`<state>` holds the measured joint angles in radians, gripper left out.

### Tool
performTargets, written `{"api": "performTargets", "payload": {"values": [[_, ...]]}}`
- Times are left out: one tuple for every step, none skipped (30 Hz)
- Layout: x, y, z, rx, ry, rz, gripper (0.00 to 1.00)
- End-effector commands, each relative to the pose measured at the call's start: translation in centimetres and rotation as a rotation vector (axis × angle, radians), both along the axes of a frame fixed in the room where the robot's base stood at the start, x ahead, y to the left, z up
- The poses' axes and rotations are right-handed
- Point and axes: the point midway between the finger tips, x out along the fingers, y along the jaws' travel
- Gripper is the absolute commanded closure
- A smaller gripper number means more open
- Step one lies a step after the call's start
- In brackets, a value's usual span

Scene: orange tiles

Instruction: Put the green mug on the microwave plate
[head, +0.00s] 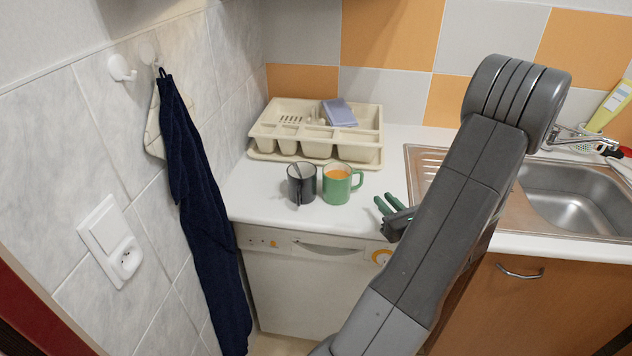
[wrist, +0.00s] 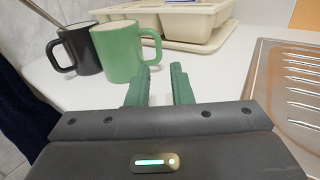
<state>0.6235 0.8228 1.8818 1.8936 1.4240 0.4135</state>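The green mug (head: 338,186) stands upright on the white counter, its handle pointing right; its inside looks orange in the head view. It also shows in the wrist view (wrist: 116,52), just ahead and left of my fingers. My gripper (head: 387,205) is to the right of the mug, near the counter's front edge. In the wrist view my gripper (wrist: 161,84) has its two green fingers apart with nothing between them. The left fingertip looks close to the mug's handle; I cannot tell whether they touch. No microwave or plate is in view.
A dark grey mug (head: 301,184) holding a thin utensil stands left of the green mug. A cream dish rack (head: 267,136) with a purple sponge (head: 339,112) is behind. The steel sink (head: 572,195) lies right. A dark towel (head: 196,210) hangs left. The counter (head: 262,201) is bare left of the mugs.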

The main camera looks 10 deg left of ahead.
Motion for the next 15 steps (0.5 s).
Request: {"api": "performTargets", "payload": {"values": [[0.1, -0.2, 0.0, 0.0, 0.0, -0.004, 0.8], [0.3, -0.1, 0.1, 0.0, 0.0, -0.004, 0.8], [0.6, 0.2, 0.1, -0.001, -0.001, -0.004, 0.8], [0.9, 0.4, 0.1, -0.001, 0.0, -0.002, 0.8], [1.3, 0.7, 0.1, -0.001, 0.0, -0.002, 0.8], [1.9, 1.2, 0.1, -0.001, -0.001, -0.001, 0.8], [2.4, 1.5, 0.1, 0.0, 0.0, 0.0, 0.8], [2.9, 1.9, 0.1, 0.0, 0.0, 0.0, 0.8], [3.6, 2.3, 0.1, -0.001, 0.0, 0.0, 0.8], [4.1, 2.6, 0.2, -0.001, 0.0, 0.0, 0.8], [4.5, 2.9, 0.1, -0.001, -0.001, 0.0, 0.8], [5.1, 3.4, 0.1, 0.0, 0.0, 0.0, 0.8], [5.5, 3.6, 0.1, 0.0, 0.0, -0.001, 0.8], [5.9, 3.8, 0.1, -0.001, -0.001, -0.002, 0.8], [6.3, 4.1, 0.1, -0.001, 0.0, -0.001, 0.8]]}}
